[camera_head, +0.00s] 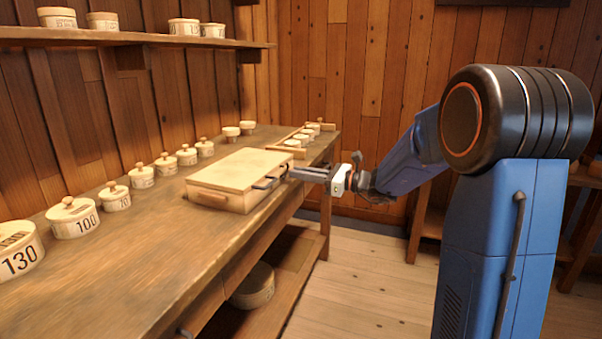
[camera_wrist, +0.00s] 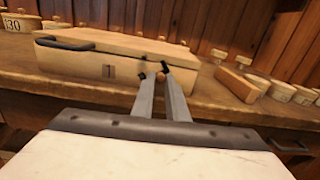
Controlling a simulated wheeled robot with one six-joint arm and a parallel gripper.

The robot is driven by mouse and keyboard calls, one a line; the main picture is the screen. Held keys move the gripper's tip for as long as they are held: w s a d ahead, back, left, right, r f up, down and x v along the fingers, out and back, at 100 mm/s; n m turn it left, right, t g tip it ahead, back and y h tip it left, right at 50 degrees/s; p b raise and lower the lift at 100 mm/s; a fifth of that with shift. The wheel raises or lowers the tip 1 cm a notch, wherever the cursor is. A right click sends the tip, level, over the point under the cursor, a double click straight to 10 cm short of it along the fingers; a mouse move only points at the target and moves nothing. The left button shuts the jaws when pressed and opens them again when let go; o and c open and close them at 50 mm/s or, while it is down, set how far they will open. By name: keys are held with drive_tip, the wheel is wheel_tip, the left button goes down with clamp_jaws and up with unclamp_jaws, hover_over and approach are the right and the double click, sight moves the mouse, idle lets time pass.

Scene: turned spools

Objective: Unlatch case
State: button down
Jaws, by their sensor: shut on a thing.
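The case (camera_head: 240,168) is a pale wooden box with its lid down, lying on the workbench. The latch is mostly hidden by the fingertips.
Several lidded round boxes, one marked 130 (camera_head: 20,254), line the back of the workbench (camera_head: 130,265). A wooden rack (camera_head: 302,149) with small round pots stands beyond the case. A shelf (camera_head: 110,38) overhangs the back. Bench in front of the case is clear.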

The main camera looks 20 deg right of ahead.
drive_tip(key=shift+f+m, duration=0.15)
drive_tip(key=shift+m, duration=0.45)
drive_tip(key=c, duration=1.7)
unclamp_jaws()
drive_tip(key=shift+c, duration=0.2)
drive_tip(key=shift+d, duration=0.15)
drive_tip(key=v, duration=1.7)
drive_tip(key=shift+s+d+f, duration=0.1)
drive_tip(key=shift+s, duration=0.05)
